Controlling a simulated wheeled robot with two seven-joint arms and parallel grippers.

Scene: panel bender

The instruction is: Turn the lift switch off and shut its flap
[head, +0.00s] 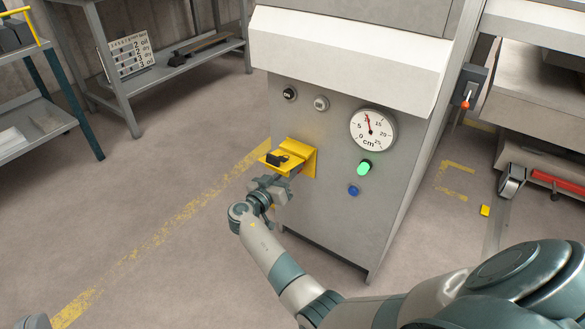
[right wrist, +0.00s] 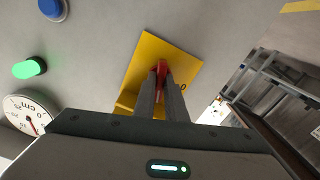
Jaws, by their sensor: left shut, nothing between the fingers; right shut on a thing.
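The lift switch is a yellow plate (head: 309,160) on the front of the grey machine; it also fills the middle of the right wrist view (right wrist: 180,62). Its yellow flap (head: 291,148) stands open, sticking out above the switch with a black part on top. My right gripper (right wrist: 162,88) is shut on the red switch handle (right wrist: 162,66), in front of the plate. A "0" mark shows beside the handle. In the head view the flap and hand hide most of the handle. My left gripper (head: 34,322) shows only as a grey piece at the bottom left corner, away from the switch.
Right of the switch are a green button (head: 364,168), a blue button (head: 353,190) and a round cm gauge (head: 373,129). Two small knobs sit above. A shelf rack (head: 160,68) stands at the back left. The floor left of the machine is clear.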

